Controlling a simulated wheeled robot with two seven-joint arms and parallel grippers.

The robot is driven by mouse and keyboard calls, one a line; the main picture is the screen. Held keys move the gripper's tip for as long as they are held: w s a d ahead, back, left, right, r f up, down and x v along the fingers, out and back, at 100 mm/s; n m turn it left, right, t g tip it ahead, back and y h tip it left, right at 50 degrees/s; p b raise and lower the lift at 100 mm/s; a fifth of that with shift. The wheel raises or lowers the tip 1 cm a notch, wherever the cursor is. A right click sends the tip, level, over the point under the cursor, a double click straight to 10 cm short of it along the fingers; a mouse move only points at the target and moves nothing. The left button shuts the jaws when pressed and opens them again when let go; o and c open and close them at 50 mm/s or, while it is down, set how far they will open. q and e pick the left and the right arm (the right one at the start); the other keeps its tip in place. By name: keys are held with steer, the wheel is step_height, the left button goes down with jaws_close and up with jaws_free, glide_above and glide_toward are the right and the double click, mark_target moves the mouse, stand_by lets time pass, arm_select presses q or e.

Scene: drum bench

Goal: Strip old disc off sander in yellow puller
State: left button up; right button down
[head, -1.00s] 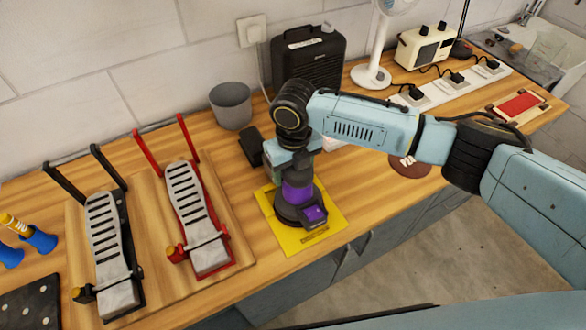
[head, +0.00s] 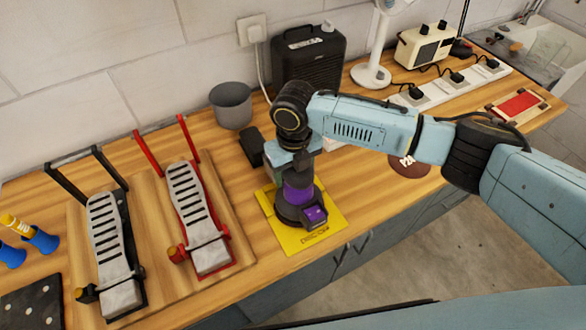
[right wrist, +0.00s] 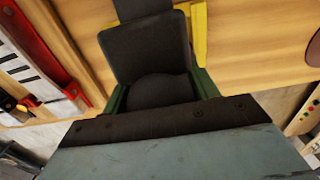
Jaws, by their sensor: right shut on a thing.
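The sander (head: 298,192) has a purple body, a round dark base and a purple-and-black box at its front. It stands upright over the yellow puller (head: 289,242), a flat yellow plate with dark lettering on the bench. My right gripper (head: 297,160) points down and is shut on the sander's upper part, mostly hidden by my wrist. In the right wrist view the dark sander (right wrist: 152,48) fills the space between green fingers, with a strip of the yellow puller (right wrist: 199,30) beside it. The sander's underside and disc are hidden. My left gripper is not in view.
Two pedals on wooden boards, one black (head: 108,240) and one red (head: 195,215), stand left of the puller. A grey cup (head: 231,104) and a black heater (head: 309,60) stand behind. A round brown disc (head: 408,167) lies to the right, near the bench's front edge.

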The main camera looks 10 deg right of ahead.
steer(key=shift+w+d+r, duration=0.25)
steer(key=shift+d+r, duration=0.05)
steer(key=shift+r+p, duration=0.15)
steer(key=shift+p, duration=0.2)
steer(key=shift+r+p, duration=0.5)
steer(key=shift+a+r+p, duration=0.2)
steer(key=shift+r+p, duration=0.3)
steer(key=shift+r, duration=0.05)
steer(key=shift+r+p, duration=1.85)
steer(key=shift+r, duration=0.05)
steer(key=shift+s+f, duration=0.1)
